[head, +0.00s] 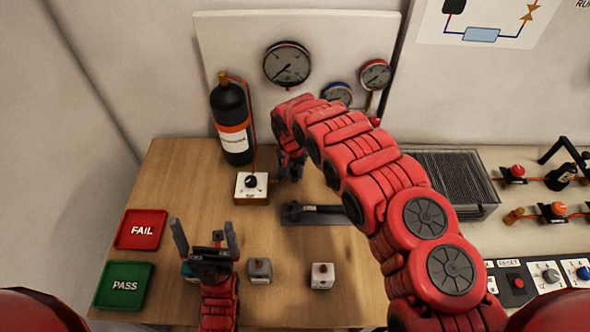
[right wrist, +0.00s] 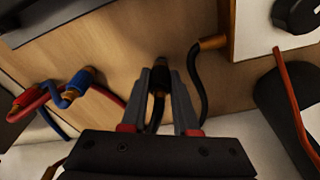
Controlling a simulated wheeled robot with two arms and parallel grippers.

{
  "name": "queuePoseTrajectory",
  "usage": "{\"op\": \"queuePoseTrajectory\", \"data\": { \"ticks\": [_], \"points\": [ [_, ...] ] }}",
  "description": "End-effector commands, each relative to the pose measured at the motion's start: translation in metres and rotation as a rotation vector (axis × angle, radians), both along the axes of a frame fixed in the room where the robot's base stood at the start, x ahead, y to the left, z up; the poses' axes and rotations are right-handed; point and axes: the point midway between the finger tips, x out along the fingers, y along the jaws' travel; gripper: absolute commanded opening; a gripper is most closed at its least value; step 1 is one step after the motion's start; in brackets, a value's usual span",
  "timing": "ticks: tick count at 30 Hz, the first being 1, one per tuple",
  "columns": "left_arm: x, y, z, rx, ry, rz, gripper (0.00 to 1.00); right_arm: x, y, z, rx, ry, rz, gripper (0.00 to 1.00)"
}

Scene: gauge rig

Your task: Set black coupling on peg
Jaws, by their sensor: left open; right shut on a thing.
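The black coupling (right wrist: 157,82) shows in the right wrist view between the fingers of my right gripper (right wrist: 163,85), which is shut on it. A brass end points away from the fingers, and a black hose runs back below them. In the head view my right gripper (head: 289,168) is low over the bench behind the dark bar, and my arm hides much around it. My left gripper (head: 204,240) is open and empty over the front left of the bench, its fingers pointing up. I cannot clearly make out the peg.
A white box (head: 251,188) with a black knob stands beside my right gripper, a black bottle (head: 233,125) behind it. A blue coupling (right wrist: 80,80) lies at left in the wrist view. The dark bar (head: 318,215), FAIL tray (head: 119,244) and PASS tray (head: 104,301) are on the bench.

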Motion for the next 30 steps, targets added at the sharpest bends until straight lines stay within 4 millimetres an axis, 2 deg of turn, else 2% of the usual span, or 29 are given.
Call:
{"op": "queuePoseTrajectory", "data": {
  "ticks": [1, 11, 30],
  "points": [
    [0.001, 0.0, -0.008, -0.002, 0.013, 0.0, 1.0, -0.001, 0.0, -0.006, -0.001, 0.003, 0.0, 0.0],
    [0.002, 0.0, -0.014, -0.004, 0.024, 0.0, 1.0, -0.003, 0.0, -0.01, -0.002, 0.008, 0.0, 0.0],
    [0.002, 0.0, -0.011, -0.005, 0.036, 0.0, 1.0, -0.001, 0.0, 0.01, 0.0, 0.005, 0.001, 0.0]
  ]
}}
